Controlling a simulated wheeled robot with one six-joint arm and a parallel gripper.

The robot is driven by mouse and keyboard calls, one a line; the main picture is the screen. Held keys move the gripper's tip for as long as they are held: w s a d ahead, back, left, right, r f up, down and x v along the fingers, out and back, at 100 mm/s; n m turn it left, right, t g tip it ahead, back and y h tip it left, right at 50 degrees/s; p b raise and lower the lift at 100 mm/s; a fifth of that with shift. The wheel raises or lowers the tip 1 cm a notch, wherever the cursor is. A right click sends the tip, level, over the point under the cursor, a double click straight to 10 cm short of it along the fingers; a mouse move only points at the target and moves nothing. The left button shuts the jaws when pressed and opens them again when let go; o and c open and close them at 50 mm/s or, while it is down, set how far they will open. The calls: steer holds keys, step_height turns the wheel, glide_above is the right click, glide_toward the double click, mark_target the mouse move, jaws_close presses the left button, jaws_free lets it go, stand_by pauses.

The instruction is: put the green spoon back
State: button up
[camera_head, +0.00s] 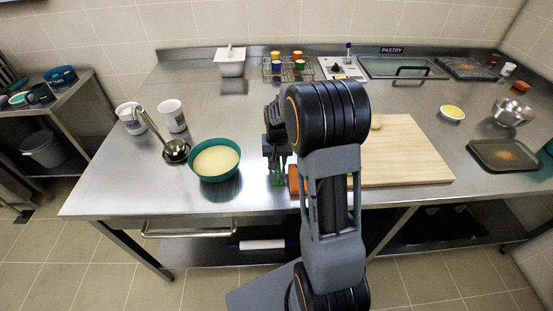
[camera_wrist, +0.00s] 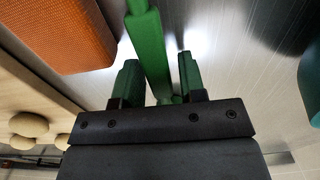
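The green spoon shows in the wrist view as a long green bar, seemingly its handle (camera_wrist: 150,50), running between the fingers of my gripper (camera_wrist: 160,80). The fingers stand apart on either side of it, with a gap visible on the right. Whether it touches the left finger I cannot tell. The spoon's bowl end is not clear in view. In the head view my gripper (camera_head: 277,170) is low over the steel counter (camera_head: 255,195), between a teal bowl and a cutting board. My arm hides part of this area.
The teal bowl (camera_head: 214,176) of yellow content is left of my gripper. An orange block (camera_wrist: 60,35) and the cutting board (camera_head: 410,165) lie on the other side. A ladle stands in a holder (camera_head: 176,152) near two mugs (camera_head: 172,116). A wire rack with coloured cups (camera_head: 286,70) stands behind.

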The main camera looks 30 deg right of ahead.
steer(key=shift+o, duration=0.6)
steer(key=shift+r, duration=0.1)
steer(key=shift+r, duration=0.25)
step_height(320, 180, up, 11)
steer(key=s+a+r+n+t, duration=0.1)
steer(key=s+a+n, duration=0.1)
steer(key=s+a, duration=0.3)
steer(key=s+a+r+n+t, duration=0.1)
steer(key=s+a, duration=0.3)
steer(key=s, duration=0.8)
steer(key=shift+s+a+n+t, duration=0.2)
steer(key=shift+a+n+t, duration=0.2)
steer(key=shift+n+t, duration=0.45)
